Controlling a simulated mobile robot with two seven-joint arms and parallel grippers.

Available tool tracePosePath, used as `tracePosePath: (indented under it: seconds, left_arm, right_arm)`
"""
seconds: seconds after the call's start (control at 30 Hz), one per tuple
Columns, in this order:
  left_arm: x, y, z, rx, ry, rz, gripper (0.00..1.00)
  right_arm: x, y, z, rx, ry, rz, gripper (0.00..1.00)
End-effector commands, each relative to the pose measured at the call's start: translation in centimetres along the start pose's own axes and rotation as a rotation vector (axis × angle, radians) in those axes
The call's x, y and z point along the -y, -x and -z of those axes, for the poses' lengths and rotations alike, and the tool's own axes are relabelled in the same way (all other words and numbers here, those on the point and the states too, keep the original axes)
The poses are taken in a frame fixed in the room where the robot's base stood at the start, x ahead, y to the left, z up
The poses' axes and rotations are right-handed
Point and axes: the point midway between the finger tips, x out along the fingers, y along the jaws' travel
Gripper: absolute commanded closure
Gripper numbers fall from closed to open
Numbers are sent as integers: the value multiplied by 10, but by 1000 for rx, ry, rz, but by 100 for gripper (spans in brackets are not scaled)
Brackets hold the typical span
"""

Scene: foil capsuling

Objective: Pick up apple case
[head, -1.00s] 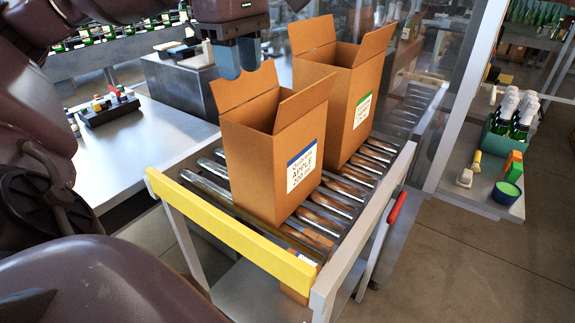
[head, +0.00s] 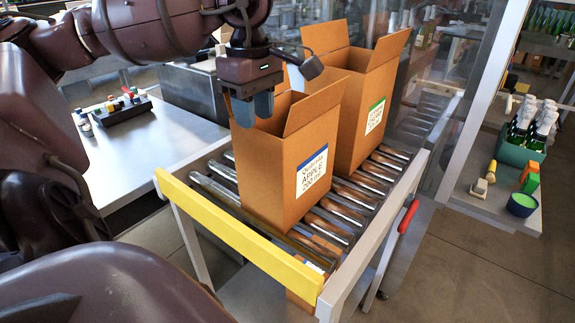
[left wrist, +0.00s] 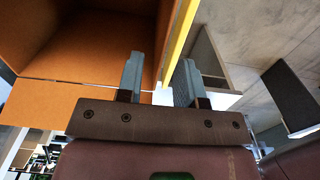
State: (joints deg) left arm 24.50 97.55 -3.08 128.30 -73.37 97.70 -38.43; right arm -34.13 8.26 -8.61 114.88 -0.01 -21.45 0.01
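The apple case (head: 287,185) is an open-topped brown cardboard box with a blue-striped white label reading APPLE. It stands upright on a roller conveyor in the head view. My left gripper (head: 253,107) points down at the case's near left upper edge. In the left wrist view, the fingers of the left gripper (left wrist: 158,78) are apart, with the case's orange-brown wall (left wrist: 50,115) beside and between them. I cannot tell whether either finger touches the wall. My right gripper is not in view.
A second open box (head: 365,120) with a green-striped label stands just behind the case. A yellow rail (head: 235,240) closes the conveyor's near end. A metal table (head: 150,140) with a small rack (head: 118,110) lies left. Bottles in a green crate (head: 520,150) stand right.

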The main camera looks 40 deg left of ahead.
Motion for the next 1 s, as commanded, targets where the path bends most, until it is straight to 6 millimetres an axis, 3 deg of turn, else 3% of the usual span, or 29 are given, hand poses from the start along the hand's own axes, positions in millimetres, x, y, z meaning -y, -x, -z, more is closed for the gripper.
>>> tracePosePath:
  seconds: [0.3,0.6,0.67,0.83,1.0]
  left_arm:
    - [3,-40,-1,1,0,3,66]
    - [2,-44,-1,1,0,0,66]
    - [2,-44,-1,1,0,0,72]
    - [2,-44,-1,1,0,0,98]
    - [2,-44,-1,1,0,0,100]
  right_arm:
    - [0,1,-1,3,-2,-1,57]
    - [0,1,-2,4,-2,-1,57]
    - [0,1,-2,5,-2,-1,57]
    - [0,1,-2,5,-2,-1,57]
    - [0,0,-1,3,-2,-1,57]
